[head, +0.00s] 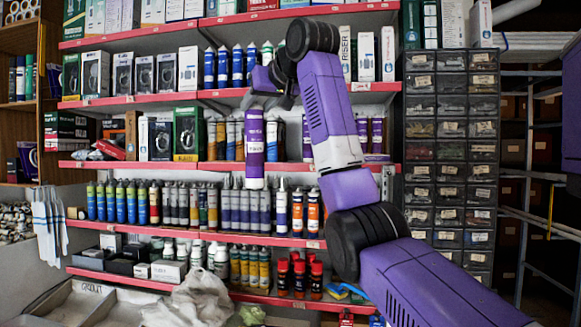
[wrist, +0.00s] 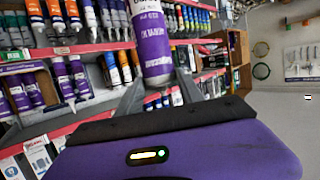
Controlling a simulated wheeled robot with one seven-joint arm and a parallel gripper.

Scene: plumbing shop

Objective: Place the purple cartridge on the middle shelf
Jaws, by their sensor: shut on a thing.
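The purple cartridge (head: 254,150), with a white lower band, hangs upright from my gripper (head: 262,98) in the head view. In the wrist view my gripper (wrist: 157,88) is shut on the purple cartridge (wrist: 153,45), with a finger on each side. The middle shelf (head: 200,166) has a red front edge. The cartridge appears in front of this shelf, its lower end overlapping and dropping below the edge in the picture. I cannot tell how far it is from the shelf. My wrist and the cartridge hide part of the shelf behind.
The middle shelf also holds boxes (head: 187,132), orange-and-grey cartridges (head: 221,138) and other purple cartridges (head: 377,135). The shelf above (head: 150,99) carries blue tubes and boxes. The shelf below is packed with tubes (head: 165,203). Drawer units (head: 450,150) stand at the right.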

